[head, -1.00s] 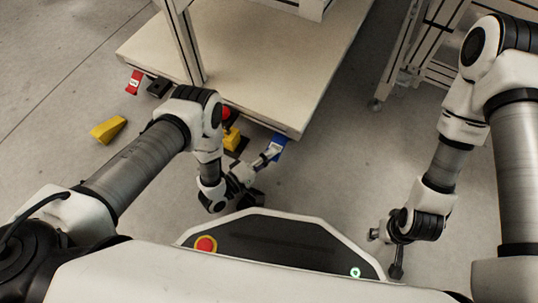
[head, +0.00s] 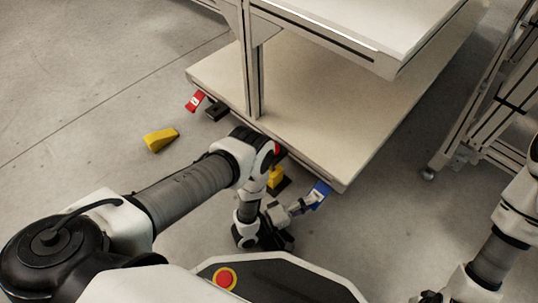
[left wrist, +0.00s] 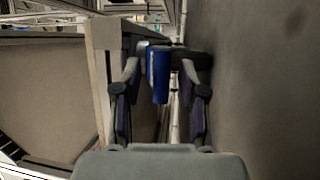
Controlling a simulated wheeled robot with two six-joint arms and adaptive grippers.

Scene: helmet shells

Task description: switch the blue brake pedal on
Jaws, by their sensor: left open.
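The blue brake pedal (head: 319,193) is at the near corner of the low beige platform, close to the floor. My left gripper (head: 303,206) is open at its near left side. In the left wrist view the blue pedal (left wrist: 160,75) stands upright between the two spread fingers (left wrist: 160,62), with a gap visible toward the lower part of each finger. Whether the fingertips touch it, I cannot tell. My right gripper is out of view below the frame; only part of the right arm shows.
The beige platform (head: 340,155) and its white upper shelf (head: 370,25) stand close ahead. A yellow wedge (head: 161,139) and a red pedal (head: 195,101) are at left. A yellow part (head: 275,177) is behind my left wrist. Open floor lies right, before another frame (head: 495,110).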

